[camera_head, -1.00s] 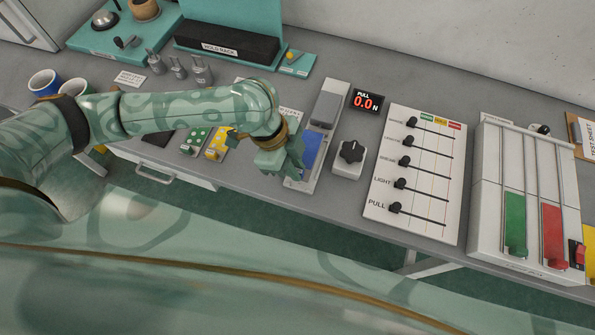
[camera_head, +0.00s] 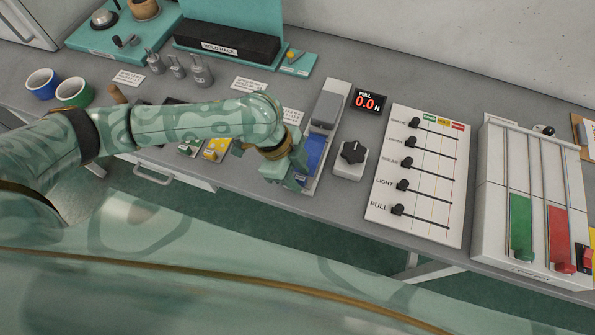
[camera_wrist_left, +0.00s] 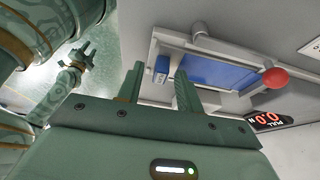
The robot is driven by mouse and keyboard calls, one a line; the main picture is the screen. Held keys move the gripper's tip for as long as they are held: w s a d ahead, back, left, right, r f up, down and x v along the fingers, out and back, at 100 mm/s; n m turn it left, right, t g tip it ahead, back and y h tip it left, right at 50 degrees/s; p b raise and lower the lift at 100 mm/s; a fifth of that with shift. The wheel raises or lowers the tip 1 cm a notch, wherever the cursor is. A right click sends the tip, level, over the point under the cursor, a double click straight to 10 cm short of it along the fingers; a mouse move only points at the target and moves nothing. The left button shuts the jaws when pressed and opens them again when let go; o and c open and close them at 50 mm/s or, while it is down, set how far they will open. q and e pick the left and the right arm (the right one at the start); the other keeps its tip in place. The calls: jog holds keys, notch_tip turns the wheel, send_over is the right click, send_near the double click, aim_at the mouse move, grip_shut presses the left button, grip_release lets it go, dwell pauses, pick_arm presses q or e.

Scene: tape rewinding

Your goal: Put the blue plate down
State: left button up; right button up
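The blue plate (camera_head: 316,151) lies in a pale tray-like fixture (camera_head: 327,112) with a grey block at its far end. In the left wrist view the blue plate (camera_wrist_left: 215,72) shows as a broad blue face in a light frame. A small blue block (camera_wrist_left: 161,69) shows at its near end, between my fingers in the picture. My left gripper (camera_head: 291,170) is at the fixture's near left end. In the left wrist view my left gripper (camera_wrist_left: 158,82) has its fingers apart, with gaps beside the small block. My right gripper (camera_wrist_left: 85,55) shows small at upper left, its opening unclear.
A black knob on a white box (camera_head: 351,156) stands right of the fixture, below the force display (camera_head: 367,101). A slider panel (camera_head: 415,175) and a unit with green and red plates (camera_head: 532,210) stand farther right. Two cups (camera_head: 74,93) stand at left.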

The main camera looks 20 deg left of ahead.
pick_arm(q)
jog(key=p+v, duration=0.3)
jog(key=v, duration=0.9)
jog(key=shift+r, duration=0.1)
